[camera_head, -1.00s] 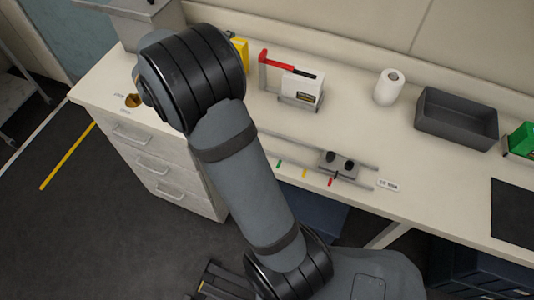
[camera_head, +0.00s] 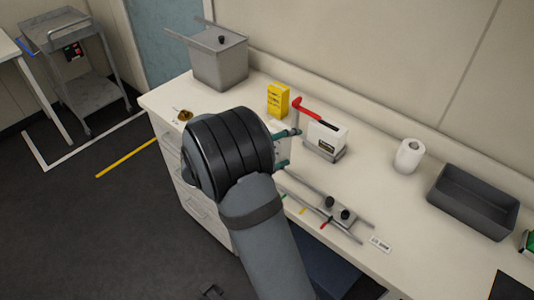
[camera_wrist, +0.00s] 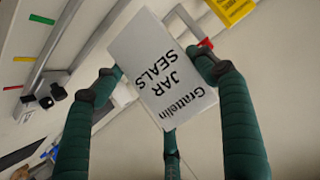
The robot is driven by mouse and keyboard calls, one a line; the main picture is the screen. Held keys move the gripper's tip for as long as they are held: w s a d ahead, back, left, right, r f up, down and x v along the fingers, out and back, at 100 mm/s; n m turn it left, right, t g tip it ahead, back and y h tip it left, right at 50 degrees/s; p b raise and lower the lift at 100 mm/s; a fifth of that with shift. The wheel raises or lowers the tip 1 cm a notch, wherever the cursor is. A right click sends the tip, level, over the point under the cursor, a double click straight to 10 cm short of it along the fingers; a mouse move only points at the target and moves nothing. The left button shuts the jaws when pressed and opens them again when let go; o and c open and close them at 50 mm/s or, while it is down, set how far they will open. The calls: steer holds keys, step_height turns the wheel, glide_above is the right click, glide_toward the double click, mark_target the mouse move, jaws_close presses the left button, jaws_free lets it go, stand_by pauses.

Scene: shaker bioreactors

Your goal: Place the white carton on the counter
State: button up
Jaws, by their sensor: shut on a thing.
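The white carton (camera_wrist: 163,70), printed "Grattelin JAR SEALS", is held between the dark green fingers of my gripper (camera_wrist: 153,76) in the wrist view. It is tilted in that picture. In the head view my gripper (camera_head: 288,148) shows only in part behind my arm, with a small part of the carton (camera_head: 282,151) between its fingers. They appear over the cream counter (camera_head: 385,190), left of the white box with the red lever. Whether the carton touches the counter cannot be told.
A yellow box (camera_head: 278,99) and a white box with a red lever (camera_head: 326,138) stand close by. A rail with a knobbed slider (camera_head: 340,214) lies in front. A white roll (camera_head: 409,156), grey bin (camera_head: 472,202) and metal container (camera_head: 220,65) stand farther along.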

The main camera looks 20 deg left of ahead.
steer(key=shift+w+a+f+p, duration=0.3)
steer(key=shift+a+f, duration=0.45)
steer(key=shift+f, duration=0.4)
steer(key=shift+w+a+f+p, duration=0.15)
steer(key=shift+w+a+f, duration=0.45)
steer(key=shift+f, duration=0.6)
steer(key=shift+w+a+f+p, duration=0.25)
steer(key=shift+a+f, duration=0.6)
steer(key=shift+f, duration=0.3)
steer(key=shift+f, duration=0.2)
steer(key=o, duration=1.2)
